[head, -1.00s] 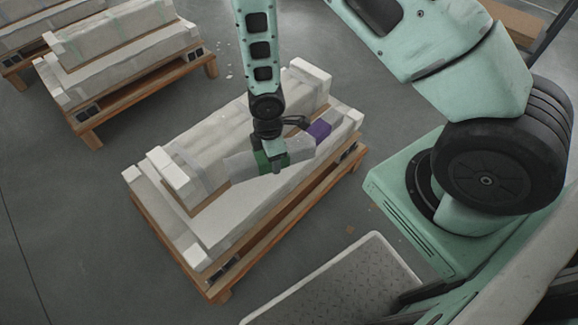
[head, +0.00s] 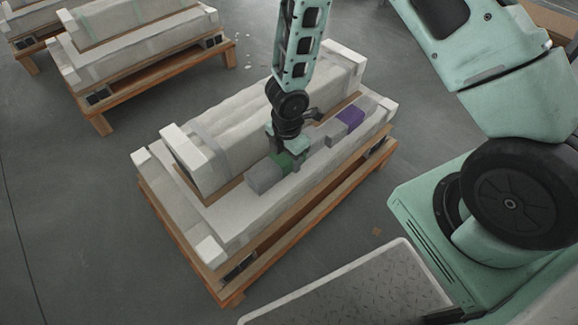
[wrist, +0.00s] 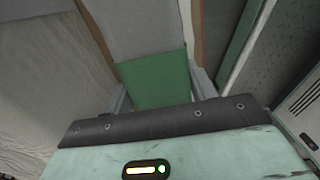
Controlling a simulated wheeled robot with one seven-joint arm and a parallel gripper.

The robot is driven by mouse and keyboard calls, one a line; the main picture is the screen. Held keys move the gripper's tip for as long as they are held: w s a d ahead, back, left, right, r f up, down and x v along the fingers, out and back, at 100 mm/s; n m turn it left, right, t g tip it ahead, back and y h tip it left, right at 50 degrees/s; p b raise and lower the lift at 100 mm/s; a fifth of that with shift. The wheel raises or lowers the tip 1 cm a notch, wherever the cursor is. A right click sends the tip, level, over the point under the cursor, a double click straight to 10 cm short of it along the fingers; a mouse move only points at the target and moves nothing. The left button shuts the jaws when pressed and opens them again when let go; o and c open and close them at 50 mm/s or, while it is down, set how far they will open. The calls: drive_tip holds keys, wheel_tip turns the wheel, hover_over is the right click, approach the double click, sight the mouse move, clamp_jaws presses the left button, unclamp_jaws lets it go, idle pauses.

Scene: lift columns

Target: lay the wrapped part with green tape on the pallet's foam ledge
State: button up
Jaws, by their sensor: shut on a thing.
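The wrapped part with green tape is a grey block (head: 264,178) with a green band (head: 283,161). My gripper (head: 286,152) is shut on it around the green band. In the wrist view the green band (wrist: 155,80) lies between the fingers, and the grey wrap (wrist: 138,28) extends beyond. The part is at the pale foam ledge (head: 236,214) of the near pallet, beside the long wrapped column. I cannot tell whether its underside touches the ledge. My gripper hides part of its far end.
A grey block with purple tape (head: 350,118) sits farther along the same ledge. The wrapped lift column (head: 225,140) lies behind, with white foam end blocks (head: 185,147). Bare ledge is free at the near left end. Other loaded pallets (head: 150,62) stand at upper left.

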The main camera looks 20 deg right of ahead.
drive_tip(key=shift+f+b, duration=1.1)
drive_tip(key=shift+f, duration=0.65)
drive_tip(key=shift+f+b, duration=0.4)
drive_tip(key=shift+f, duration=0.05)
drive_tip(key=o, duration=1.4)
drive_tip(key=shift+r, duration=0.1)
